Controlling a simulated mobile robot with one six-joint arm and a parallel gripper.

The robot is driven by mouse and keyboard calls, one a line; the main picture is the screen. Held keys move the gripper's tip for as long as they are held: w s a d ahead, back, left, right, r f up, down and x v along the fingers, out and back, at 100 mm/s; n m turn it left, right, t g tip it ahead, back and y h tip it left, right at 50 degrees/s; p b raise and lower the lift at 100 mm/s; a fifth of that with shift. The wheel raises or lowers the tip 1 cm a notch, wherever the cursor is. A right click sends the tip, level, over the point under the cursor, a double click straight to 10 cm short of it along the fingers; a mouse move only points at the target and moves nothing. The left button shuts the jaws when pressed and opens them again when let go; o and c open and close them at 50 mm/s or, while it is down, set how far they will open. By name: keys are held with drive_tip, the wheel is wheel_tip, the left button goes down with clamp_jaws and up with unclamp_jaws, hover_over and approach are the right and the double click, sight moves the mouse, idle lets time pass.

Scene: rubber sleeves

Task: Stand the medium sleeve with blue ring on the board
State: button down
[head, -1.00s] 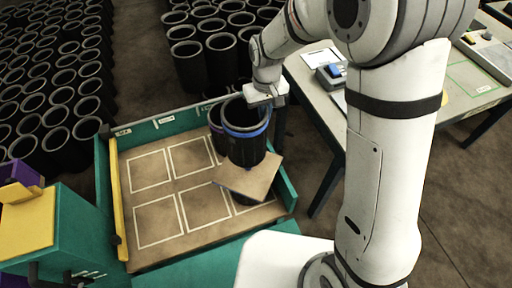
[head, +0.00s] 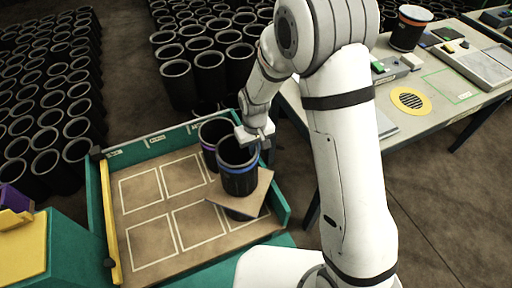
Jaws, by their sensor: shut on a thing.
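The black sleeve with a blue ring (head: 238,182) is upright over the tan square board (head: 262,186) in the head view. My gripper (head: 251,138) is shut on the upper rim of this sleeve, at its far right side. The sleeve's lower end overlaps the middle of the board. I cannot tell whether it touches the board. The board lies on top of another dark sleeve (head: 238,215), which is mostly hidden beneath it. A black sleeve with a purple ring (head: 210,150) stands just behind and left of the held one, partly hidden by it.
A teal-edged tray (head: 134,207) with white outlined squares surrounds the board; its left squares are empty. A worktable (head: 390,128) at right carries an orange-banded sleeve (head: 410,28) and a yellow round grille (head: 410,101). Many black sleeves (head: 177,82) stand behind.

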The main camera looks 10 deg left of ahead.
drive_tip(key=shift+f+b, duration=0.5)
drive_tip(key=shift+f, duration=0.1)
drive_tip(key=c, duration=1.6)
unclamp_jaws()
drive_tip(key=shift+o, duration=0.2)
